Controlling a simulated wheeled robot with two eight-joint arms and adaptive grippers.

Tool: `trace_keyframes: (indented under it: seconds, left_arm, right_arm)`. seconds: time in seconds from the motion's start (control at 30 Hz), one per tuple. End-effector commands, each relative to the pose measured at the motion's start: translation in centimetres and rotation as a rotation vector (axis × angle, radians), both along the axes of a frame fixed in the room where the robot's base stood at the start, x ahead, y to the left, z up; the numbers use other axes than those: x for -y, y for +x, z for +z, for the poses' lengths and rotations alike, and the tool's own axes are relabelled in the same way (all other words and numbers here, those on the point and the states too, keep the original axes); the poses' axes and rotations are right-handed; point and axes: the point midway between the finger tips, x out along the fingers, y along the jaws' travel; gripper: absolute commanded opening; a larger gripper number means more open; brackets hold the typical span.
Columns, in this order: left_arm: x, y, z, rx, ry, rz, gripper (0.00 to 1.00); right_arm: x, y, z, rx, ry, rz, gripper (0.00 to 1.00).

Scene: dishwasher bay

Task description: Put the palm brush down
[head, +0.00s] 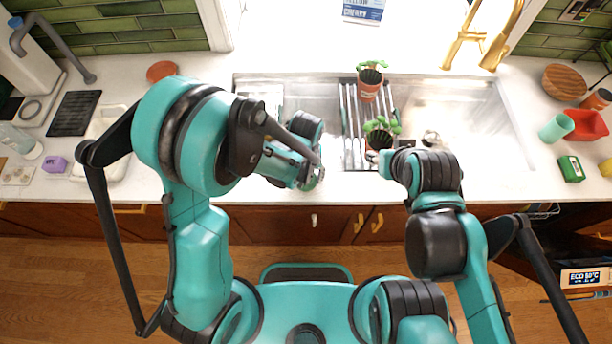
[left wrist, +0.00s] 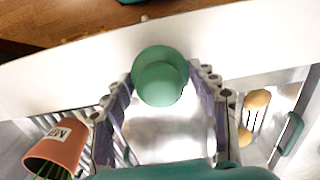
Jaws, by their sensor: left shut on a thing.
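The palm brush (left wrist: 160,76) shows in the left wrist view as a round green knob between the two fingers of my left gripper (left wrist: 162,95). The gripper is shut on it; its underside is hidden. In the head view my left gripper (head: 316,172) is over the left part of the sink near the front counter edge, and the brush cannot be made out there. My right gripper (head: 374,157) is beside the nearer potted plant (head: 381,130); its fingers are too small and hidden to tell their opening.
A second potted plant (head: 369,84) stands on the rack across the sink (head: 480,100). A terracotta pot (left wrist: 58,146) shows in the left wrist view. A green cup (head: 556,128) and a red bowl (head: 588,124) stand at right. The front counter strip (head: 265,190) is clear.

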Motion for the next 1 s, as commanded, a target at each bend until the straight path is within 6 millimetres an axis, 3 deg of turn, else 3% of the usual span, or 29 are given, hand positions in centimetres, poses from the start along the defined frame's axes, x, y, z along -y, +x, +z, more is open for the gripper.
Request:
trace_keyframes:
  seconds: [0.17,0.2,0.27,0.67,0.77,1.0]
  left_arm:
    - [0.0,0.0,-0.4,0.0,0.0,0.0,0.27]
    - [0.0,0.0,-0.3,0.0,0.0,0.0,0.66]
    - [0.0,0.0,-0.3,0.0,0.0,0.0,0.79]
    - [0.0,0.0,0.3,0.0,0.0,0.0,0.79]
    - [0.0,0.0,1.7,0.0,0.0,0.0,0.79]
    - [0.0,-0.1,7.2,0.0,0.0,0.0,0.79]
  right_arm:
    - [0.0,0.0,-0.5,0.0,0.0,0.0,0.4]
    - [0.0,0.0,-0.4,0.0,0.0,0.0,0.4]
    - [0.0,0.0,-0.4,0.0,0.0,0.0,0.4]
    - [0.0,0.0,0.2,0.0,0.0,0.0,0.4]
    - [0.0,0.0,0.5,0.0,0.0,0.0,0.4]
    - [0.0,0.0,1.7,0.0,0.0,0.0,0.4]
